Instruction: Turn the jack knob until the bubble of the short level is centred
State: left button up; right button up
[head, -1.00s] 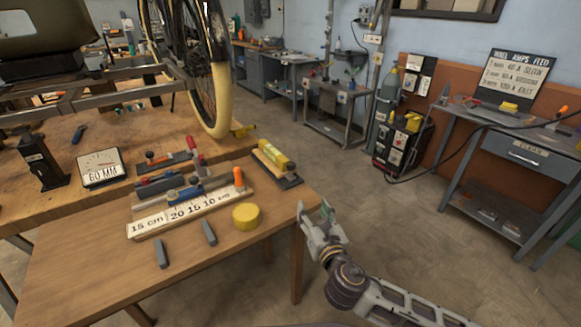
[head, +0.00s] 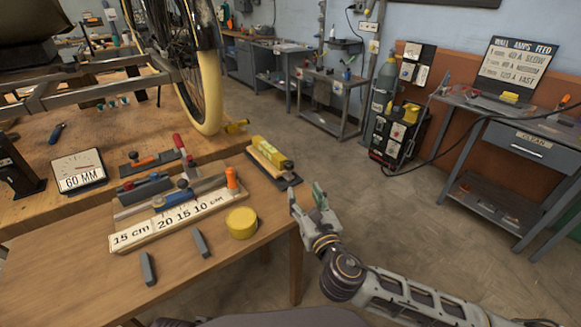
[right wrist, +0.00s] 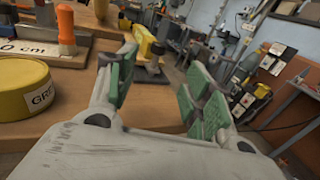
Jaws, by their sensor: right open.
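A yellow, bar-shaped tool (head: 268,153) on a dark base lies at the back right corner of the near bench and looks like a short level; no bubble can be made out. It also shows in the right wrist view (right wrist: 145,44), beyond my left-hand finger. A dark upright block (head: 15,168), possibly the jack, stands at the left edge, partly cut off; I cannot make out a knob. My right gripper (head: 306,198) is open and empty at the bench's right edge, apart from the yellow tool. Its green-padded fingers are spread in the right wrist view (right wrist: 160,78). My left gripper is not in view.
A yellow tin (head: 241,223) stands near the bench's right edge. A board marked in cm (head: 170,220) holds several tools beside it. Two grey bars lie in front. A gauge reading 60 MM (head: 78,170) and a wheel (head: 205,90) are behind. Open floor lies right.

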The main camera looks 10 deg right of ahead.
jog(key=shift+w, duration=0.2)
jog(key=b, duration=0.2)
send_near(291, 166)
jog(key=shift+w+a, duration=0.2)
jog(key=shift+w, duration=0.6)
jog(key=shift+w+a, duration=0.15)
jog(key=shift+w, duration=0.65)
jog(key=shift+w+a, duration=0.2)
jog(key=shift+w, duration=0.55)
jog(key=w, duration=0.2)
jog(key=shift+w+a+b, duration=0.2)
jog(key=shift+w+b, duration=0.1)
jog(key=shift+w, duration=0.1)
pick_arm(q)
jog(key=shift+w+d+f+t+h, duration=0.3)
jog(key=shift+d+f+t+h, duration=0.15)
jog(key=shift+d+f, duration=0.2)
pick_arm(e)
jog(key=shift+w+a, duration=0.2)
jog(key=shift+w, duration=0.7)
jog(key=c, duration=1)
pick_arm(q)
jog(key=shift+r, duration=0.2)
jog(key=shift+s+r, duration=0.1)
